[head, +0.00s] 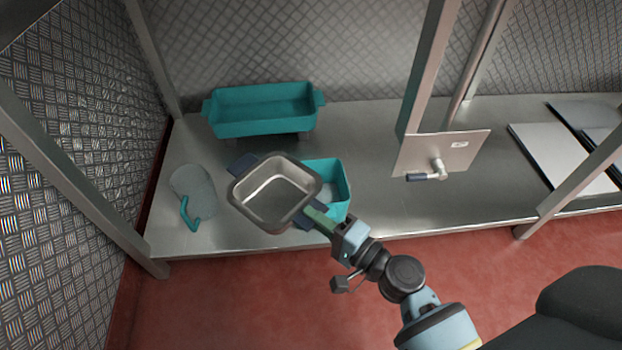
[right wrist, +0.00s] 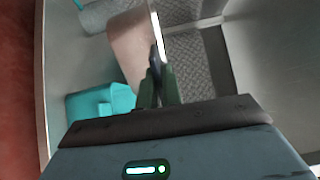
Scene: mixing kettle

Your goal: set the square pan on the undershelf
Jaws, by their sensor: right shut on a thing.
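The square pan (head: 262,214) is a silver metal pan with dark blue handles on opposite sides. It is empty and held in the air in front of the undershelf's left half. My right gripper (head: 317,218) is shut on the pan's near-right handle. In the right wrist view my fingers (right wrist: 156,90) close at the pan's edge, and the pan's wall (right wrist: 130,45) shows beyond them. The undershelf (head: 375,205) is a long steel surface; the pan hides part of it. My left gripper is not in view.
A teal rectangular pan (head: 262,108) stands at the back. A smaller teal container (head: 342,185) is partly behind the held pan. A teal-handled grey item (head: 192,182) lies left. A plate with a valve (head: 440,153) and steel posts stand right of centre. Boards (head: 560,160) lie far right.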

